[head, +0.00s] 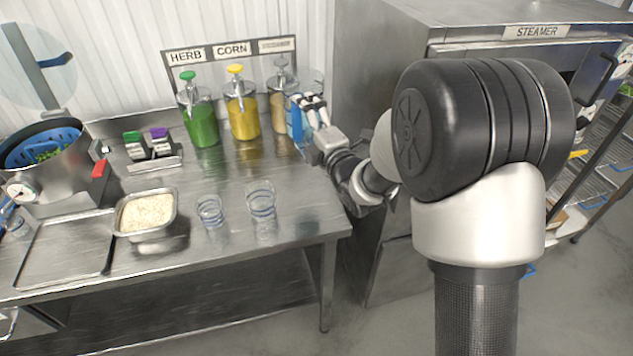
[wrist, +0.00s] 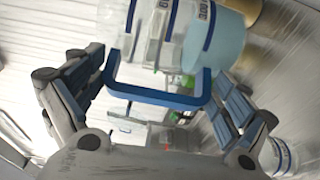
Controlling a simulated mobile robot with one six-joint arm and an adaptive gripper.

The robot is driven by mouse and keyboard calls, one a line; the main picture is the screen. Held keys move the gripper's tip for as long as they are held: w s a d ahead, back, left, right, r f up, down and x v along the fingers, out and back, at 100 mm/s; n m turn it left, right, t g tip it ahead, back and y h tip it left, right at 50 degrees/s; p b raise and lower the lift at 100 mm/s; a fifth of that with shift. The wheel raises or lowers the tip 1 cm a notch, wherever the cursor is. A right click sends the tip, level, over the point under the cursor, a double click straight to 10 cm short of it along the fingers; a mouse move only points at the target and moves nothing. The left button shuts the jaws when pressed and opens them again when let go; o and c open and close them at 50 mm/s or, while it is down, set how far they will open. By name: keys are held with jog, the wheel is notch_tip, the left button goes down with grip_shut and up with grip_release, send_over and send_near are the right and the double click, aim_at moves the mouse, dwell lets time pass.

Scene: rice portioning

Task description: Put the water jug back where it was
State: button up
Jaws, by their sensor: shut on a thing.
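The water jug (head: 295,118) is clear with pale blue water and stands out at the back right of the steel table, beside the dispensers. My gripper (head: 312,103) is at its right side and partly covers it in the head view. In the wrist view the jug (wrist: 222,45) fills the top, with its blue handle (wrist: 155,97) between my fingers (wrist: 150,100). My gripper is shut on the jug by this handle. The jug looks about upright in the head view. I cannot tell whether its base touches the table.
Green, yellow and tan dispensers (head: 243,112) stand left of the jug. Two clear cups with blue bands (head: 261,200) and a rice pan (head: 146,213) are nearer the front. The steamer (head: 390,45) stands close on the right. The table's right front is clear.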

notch_tip(320, 180, down, 19)
jog(key=b, duration=0.5)
jog(key=shift+a+f, duration=0.15)
jog(key=shift+f, duration=0.05)
jog(key=shift+f+b, duration=0.25)
jog(key=shift+b, duration=0.05)
jog(key=o, duration=1.7)
jog(key=shift+s, duration=0.1)
jog(key=shift+o, duration=0.3)
jog(key=shift+r, duration=0.1)
